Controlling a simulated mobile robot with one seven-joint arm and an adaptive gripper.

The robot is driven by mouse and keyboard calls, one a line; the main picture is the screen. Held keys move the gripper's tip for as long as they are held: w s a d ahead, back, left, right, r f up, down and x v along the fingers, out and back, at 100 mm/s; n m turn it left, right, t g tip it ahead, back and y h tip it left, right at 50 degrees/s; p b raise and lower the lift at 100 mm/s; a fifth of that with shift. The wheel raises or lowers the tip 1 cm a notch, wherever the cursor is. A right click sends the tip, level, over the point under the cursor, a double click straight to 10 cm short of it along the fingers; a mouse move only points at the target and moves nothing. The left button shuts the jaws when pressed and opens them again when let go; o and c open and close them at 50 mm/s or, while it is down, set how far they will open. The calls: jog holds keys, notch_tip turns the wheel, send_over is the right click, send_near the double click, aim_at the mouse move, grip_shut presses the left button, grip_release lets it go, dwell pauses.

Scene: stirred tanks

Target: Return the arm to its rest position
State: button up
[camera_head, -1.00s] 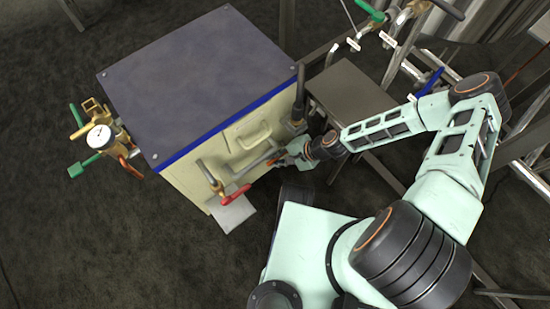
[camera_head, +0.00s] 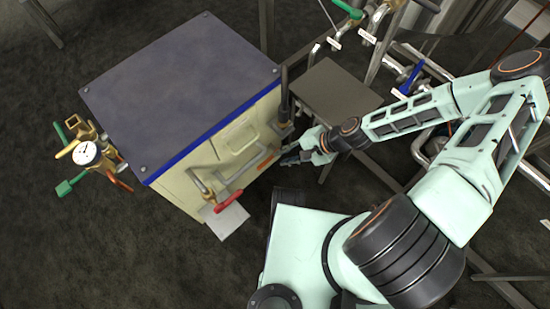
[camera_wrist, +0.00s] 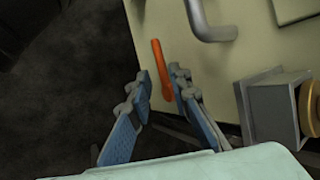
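My gripper (camera_head: 288,156) is in front of the cream cabinet's front face, at the right end of an orange lever (camera_head: 266,162). In the wrist view my gripper's two blue fingers (camera_wrist: 159,76) are spread apart with nothing held between them. The orange lever (camera_wrist: 161,65) shows beyond and between the fingertips, on the cabinet's cream panel. My arm stretches from my base at the lower right, bent at a high elbow.
The cabinet (camera_head: 180,85) has a dark top, a red-handled valve (camera_head: 228,201) and a gauge (camera_head: 87,153) on its left. A grey table (camera_head: 335,90) and pipes with a blue handle (camera_head: 411,80) stand behind my arm. Dark floor is open at left.

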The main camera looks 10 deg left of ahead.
jog(key=shift+v, duration=0.8)
